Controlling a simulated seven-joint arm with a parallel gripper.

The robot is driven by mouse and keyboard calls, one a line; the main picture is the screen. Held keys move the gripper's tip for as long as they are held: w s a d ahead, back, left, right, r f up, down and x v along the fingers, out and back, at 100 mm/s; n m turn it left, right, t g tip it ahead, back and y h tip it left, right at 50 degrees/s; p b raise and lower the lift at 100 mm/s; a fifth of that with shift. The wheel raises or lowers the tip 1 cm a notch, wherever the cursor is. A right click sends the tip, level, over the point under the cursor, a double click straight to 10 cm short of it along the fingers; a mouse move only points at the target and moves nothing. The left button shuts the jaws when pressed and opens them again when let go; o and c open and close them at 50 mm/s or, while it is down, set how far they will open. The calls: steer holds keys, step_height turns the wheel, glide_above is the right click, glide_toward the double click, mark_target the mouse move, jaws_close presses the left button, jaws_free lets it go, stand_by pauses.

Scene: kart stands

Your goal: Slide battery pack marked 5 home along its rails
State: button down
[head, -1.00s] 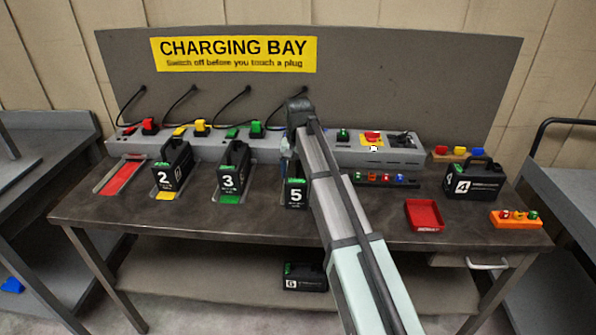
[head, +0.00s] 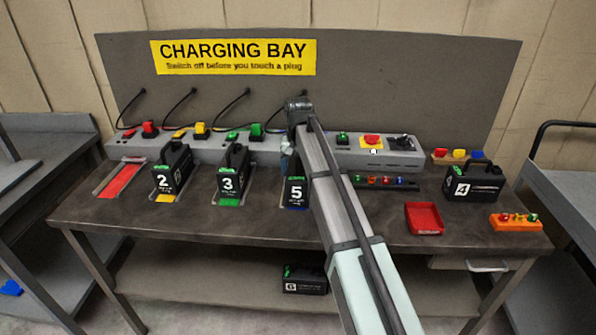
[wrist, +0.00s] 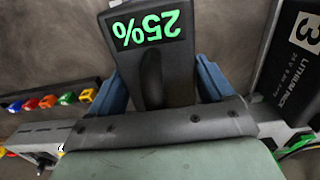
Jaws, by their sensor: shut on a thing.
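The black battery pack marked 5 (head: 296,193) stands upright on the bench, right of pack 3. A little blue of its bay strip (head: 295,208) shows at its front foot. In the wrist view the pack's top with a green 25% display (wrist: 150,28) sits between the blue fingers. My gripper (wrist: 160,82) is shut on the pack's handle. In the head view my arm covers the gripper and the pack's right side. The rails under the pack and its rear end are hidden.
Pack 2 (head: 172,168) and pack 3 (head: 233,177) stand in bays to the left; pack 3 (wrist: 295,65) is close by in the wrist view. The grey charger housing (head: 385,152) runs behind. A red tray (head: 424,217) and pack 4 (head: 472,184) are at right.

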steer(key=shift+w, duration=1.55)
jaws_free()
steer(key=shift+r, duration=0.1)
